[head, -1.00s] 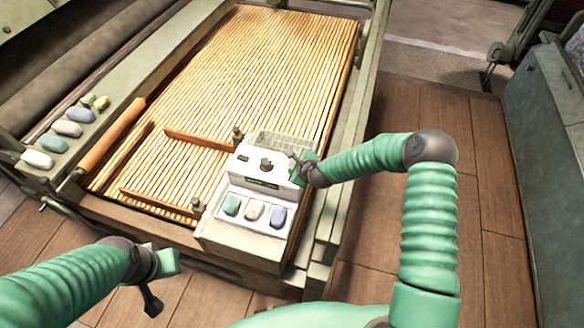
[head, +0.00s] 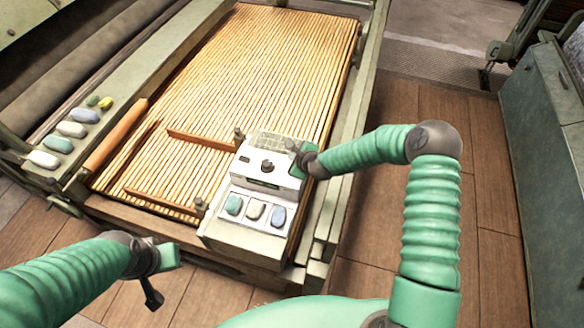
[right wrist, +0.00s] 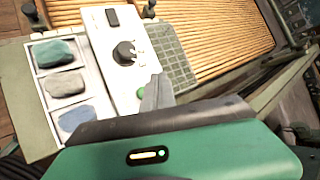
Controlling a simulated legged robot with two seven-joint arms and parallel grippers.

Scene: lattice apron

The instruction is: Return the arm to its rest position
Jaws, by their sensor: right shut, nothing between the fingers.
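My right gripper (head: 291,146) is at the right side of the white control box (head: 243,232), close to its upper panel. In the right wrist view its dark finger (right wrist: 156,92) shows in front of the panel, beside a green button (right wrist: 149,92); I cannot tell whether it touches. The gripper is shut with nothing held. My right arm reaches in from the right, bent at a dark elbow. My left gripper (head: 158,272) hangs at the lower left, in front of the slatted bed and away from the box; its finger opening is unclear.
The box carries a black knob (right wrist: 125,53), a grey grid (right wrist: 173,58) and a tray of three stones (right wrist: 68,86). More stones (head: 72,129) lie on the left rail. The slatted bed (head: 265,60) spreads behind. Open plank floor (head: 400,250) separates it from a green cabinet (head: 545,130).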

